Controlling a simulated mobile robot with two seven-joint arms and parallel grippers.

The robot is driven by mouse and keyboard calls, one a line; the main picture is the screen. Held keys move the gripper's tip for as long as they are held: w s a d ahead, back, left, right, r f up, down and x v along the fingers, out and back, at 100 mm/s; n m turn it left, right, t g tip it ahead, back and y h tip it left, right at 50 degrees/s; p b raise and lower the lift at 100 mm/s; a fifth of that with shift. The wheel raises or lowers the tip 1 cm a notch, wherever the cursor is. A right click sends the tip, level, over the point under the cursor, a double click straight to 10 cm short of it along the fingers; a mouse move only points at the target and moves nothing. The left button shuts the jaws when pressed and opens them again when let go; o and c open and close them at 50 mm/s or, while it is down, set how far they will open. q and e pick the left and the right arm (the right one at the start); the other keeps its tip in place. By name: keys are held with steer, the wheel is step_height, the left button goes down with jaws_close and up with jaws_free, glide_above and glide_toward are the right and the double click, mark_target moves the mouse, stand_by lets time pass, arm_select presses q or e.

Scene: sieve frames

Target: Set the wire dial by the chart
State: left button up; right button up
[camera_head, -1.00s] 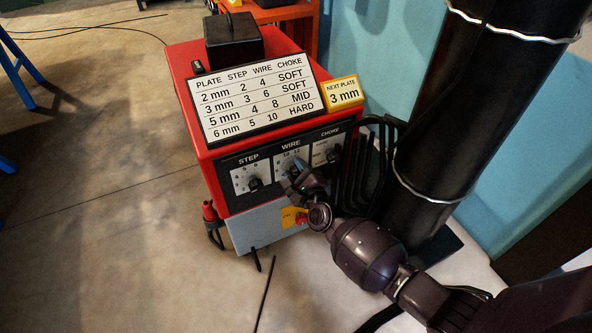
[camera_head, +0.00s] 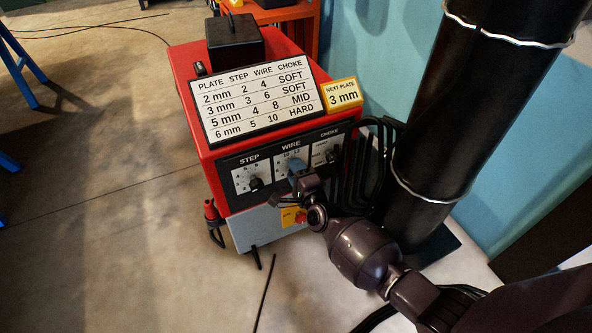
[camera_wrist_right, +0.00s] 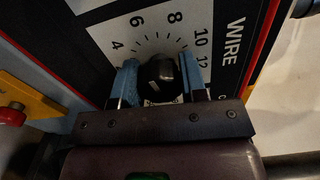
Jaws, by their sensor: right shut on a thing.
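The wire dial (camera_wrist_right: 161,74) is a round black knob on a white scale marked 4 to 12, seen in the right wrist view. My right gripper (camera_wrist_right: 160,80) is shut on it, one blue finger on each side. Which number the knob points at I cannot tell. In the head view my right gripper (camera_head: 297,172) covers the dial below the WIRE label. The chart (camera_head: 255,100) on top of the red machine lists plate, step, wire and choke; its 3 mm row reads 3, 6, SOFT. A yellow-edged sign (camera_head: 341,95) reads NEXT PLATE 3 mm. My left gripper is not in view.
The step dial (camera_head: 255,184) is left of the wire dial and the choke dial (camera_head: 331,155) is right of it. Black cables hang at the machine's right side, beside a tall black cylinder (camera_head: 450,120). The floor at left is mostly clear.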

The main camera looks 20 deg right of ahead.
stand_by(0.4)
steer(key=o, duration=0.9)
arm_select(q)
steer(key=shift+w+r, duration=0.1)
arm_select(e)
steer(key=shift+s, duration=0.1)
steer(key=shift+s, duration=0.25)
arm_select(q)
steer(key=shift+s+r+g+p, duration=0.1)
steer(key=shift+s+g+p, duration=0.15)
steer(key=shift+p, duration=0.95)
arm_select(e)
steer(key=shift+s+d, duration=0.15)
steer(key=shift+s, duration=4.95)
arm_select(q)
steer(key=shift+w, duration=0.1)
